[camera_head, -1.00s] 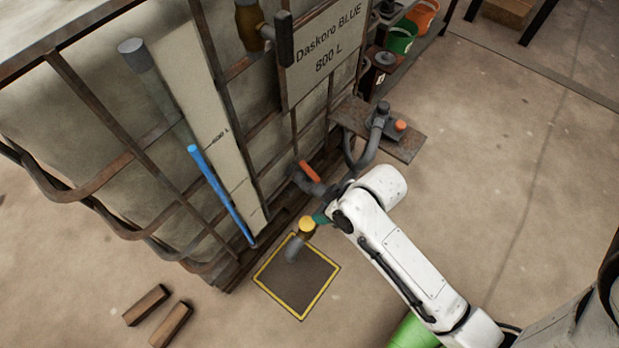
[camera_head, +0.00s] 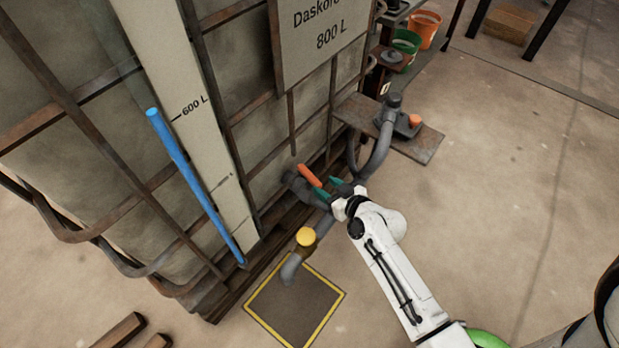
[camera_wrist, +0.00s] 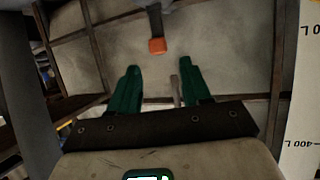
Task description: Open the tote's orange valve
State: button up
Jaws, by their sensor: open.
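The orange valve handle (camera_head: 311,176) sits on a grey pipe fitting low on the front of the caged tote (camera_head: 85,150). My gripper (camera_head: 328,188) has its green fingers just to the right of the handle, close to it; whether they touch is hard to tell. In the wrist view my gripper (camera_wrist: 161,85) is open, its two green fingers apart with no orange between them. An orange block (camera_wrist: 157,46), apparently the handle's end, shows beyond the fingertips, roughly centred between them.
A yellow-topped valve (camera_head: 306,237) on the pipe stands near a yellow-edged floor plate (camera_head: 296,305). A grey curved pipe (camera_head: 376,153) and a rusty shelf (camera_head: 418,147) are right of the handle. Floor at right is clear.

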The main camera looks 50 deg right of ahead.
aim_at(314, 179)
jog(key=b+x, duration=0.1)
jog(key=x, duration=0.8)
jog(key=shift+f, duration=0.1)
jog(key=shift+b, duration=0.3)
grip_shut()
